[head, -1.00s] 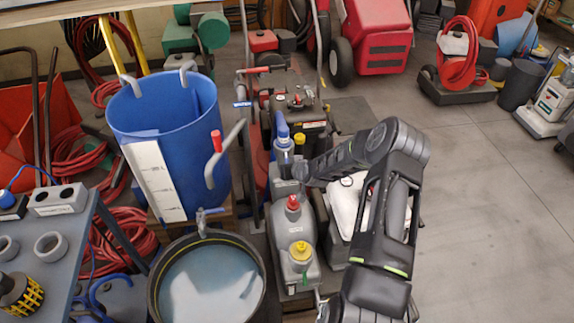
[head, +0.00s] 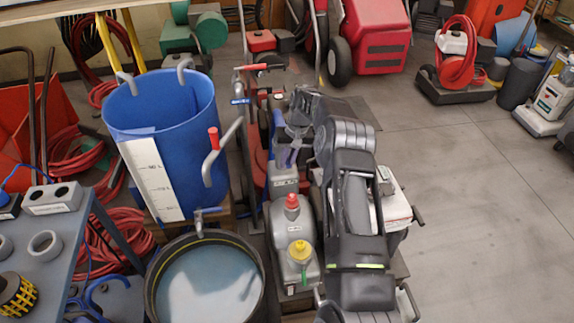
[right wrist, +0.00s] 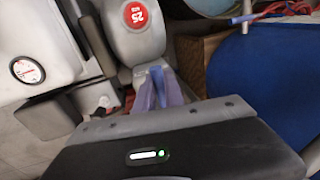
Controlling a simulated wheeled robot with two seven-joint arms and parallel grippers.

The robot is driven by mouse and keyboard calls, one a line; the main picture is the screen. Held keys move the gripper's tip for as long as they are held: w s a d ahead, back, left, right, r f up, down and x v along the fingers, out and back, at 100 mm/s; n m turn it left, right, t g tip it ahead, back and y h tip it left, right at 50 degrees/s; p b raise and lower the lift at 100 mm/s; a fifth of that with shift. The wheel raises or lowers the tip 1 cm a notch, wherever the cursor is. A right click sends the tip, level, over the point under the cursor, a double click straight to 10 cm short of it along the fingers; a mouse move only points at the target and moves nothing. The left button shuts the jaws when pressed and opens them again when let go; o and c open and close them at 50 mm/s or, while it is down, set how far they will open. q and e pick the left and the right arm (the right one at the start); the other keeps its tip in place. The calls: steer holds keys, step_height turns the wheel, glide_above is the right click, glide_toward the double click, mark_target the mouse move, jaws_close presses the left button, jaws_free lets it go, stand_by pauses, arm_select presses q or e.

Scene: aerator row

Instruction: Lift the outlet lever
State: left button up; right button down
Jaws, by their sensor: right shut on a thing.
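A grey unit (head: 283,180) with a tall blue lever (head: 277,120) stands in the row right of the blue tank. My right gripper (head: 289,157) is at this unit with its pale purple fingers pointing down. In the right wrist view the fingers (right wrist: 156,92) are closed around a narrow blue piece (right wrist: 157,80), which looks like the blue lever. The gripper hides part of the lever and its base. A metal tap (head: 200,217) sits low on the blue tank. My left gripper is not seen.
Grey units with a red cap (head: 292,201) and a yellow cap (head: 300,250) stand close by.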

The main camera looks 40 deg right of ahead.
steer(key=shift+r+g, duration=0.1)
steer(key=shift+g, duration=0.2)
stand_by(0.4)
steer(key=c, duration=1.4)
jaws_free()
steer(key=shift+c, duration=0.2)
steer(key=shift+r, duration=0.1)
step_height(320, 180, up, 8)
steer(key=d, duration=0.1)
steer(key=shift+s+d+f+b, duration=0.15)
steer(key=shift+s+f+b, duration=0.05)
steer(key=shift+s+b, duration=0.1)
